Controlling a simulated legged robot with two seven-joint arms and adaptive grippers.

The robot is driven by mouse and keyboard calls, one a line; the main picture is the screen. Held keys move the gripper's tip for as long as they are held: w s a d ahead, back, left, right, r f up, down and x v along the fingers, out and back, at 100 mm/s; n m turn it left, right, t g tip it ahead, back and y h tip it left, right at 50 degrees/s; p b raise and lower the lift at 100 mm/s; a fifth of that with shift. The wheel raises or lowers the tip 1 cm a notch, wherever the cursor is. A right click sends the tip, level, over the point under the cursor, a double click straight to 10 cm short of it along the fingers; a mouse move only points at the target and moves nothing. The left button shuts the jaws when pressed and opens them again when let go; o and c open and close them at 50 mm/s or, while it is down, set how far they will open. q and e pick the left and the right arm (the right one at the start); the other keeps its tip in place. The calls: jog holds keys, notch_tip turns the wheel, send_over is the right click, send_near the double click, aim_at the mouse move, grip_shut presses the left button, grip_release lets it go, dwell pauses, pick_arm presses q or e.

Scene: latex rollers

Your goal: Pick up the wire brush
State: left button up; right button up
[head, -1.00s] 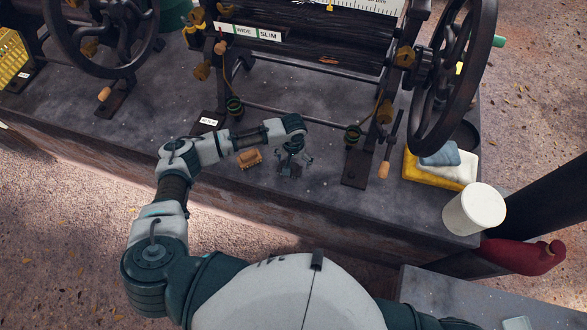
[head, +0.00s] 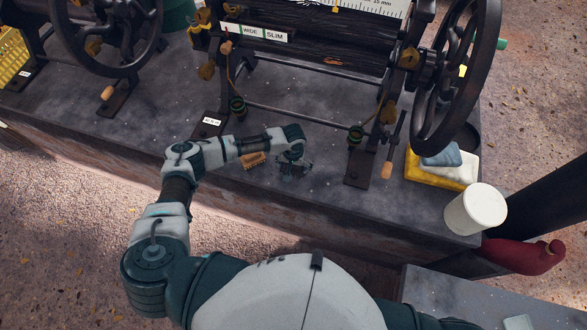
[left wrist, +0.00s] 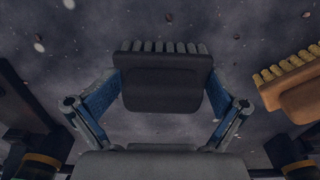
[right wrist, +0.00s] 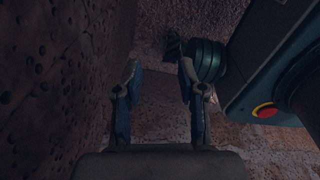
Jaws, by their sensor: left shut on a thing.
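The wire brush (left wrist: 163,90) has a dark block body and a row of grey bristles. In the left wrist view it lies between the two fingers of my left gripper (left wrist: 162,92), which is shut on it. In the head view my left gripper (head: 294,168) is low over the grey bench top, and the brush is mostly hidden under it. I cannot tell whether the brush still touches the bench. My right gripper (right wrist: 160,75) is open and empty in the right wrist view, away from the brush; it is not seen in the head view.
A tan brush (head: 254,160) lies just left of my left gripper, also in the left wrist view (left wrist: 295,88). The roller machine (head: 310,45) stands behind, with a handle (head: 387,168) to the right. Cloths (head: 441,172) and a white container (head: 475,210) are at the bench's right.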

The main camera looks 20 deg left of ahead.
pick_arm(q)
jog(key=shift+s+a+f, duration=0.35)
jog(key=shift+s+f, duration=0.05)
jog(key=shift+f, duration=0.15)
jog(key=shift+w+a+r, duration=0.1)
jog(key=shift+r, duration=0.2)
jog(key=shift+c, duration=0.6)
jog(key=shift+w+r, duration=0.1)
jog(key=shift+r, duration=0.3)
jog(key=shift+c, duration=1.1)
jog(key=shift+s+d+r, duration=0.15)
jog(key=shift+s+r, duration=0.05)
jog(key=shift+r, duration=0.3)
jog(key=shift+s+d+r, duration=0.1)
jog(key=shift+s+r, duration=0.05)
jog(key=shift+r, duration=0.3)
jog(key=c, duration=0.5)
jog(key=shift+s+a+r, duration=0.1)
jog(key=shift+s+r, duration=0.25)
jog(key=shift+s, duration=2.15)
jog(key=shift+s+a+r, duration=0.1)
jog(key=shift+s+r, duration=0.2)
jog(key=shift+s, duration=2.15)
jog(key=shift+s+a+r, duration=0.1)
jog(key=shift+s+r, duration=0.25)
jog(key=shift+s, duration=2.15)
jog(key=shift+c, duration=0.2)
pick_arm(e)
jog(key=shift+w+a, duration=0.15)
jog(key=shift+a, duration=0.9)
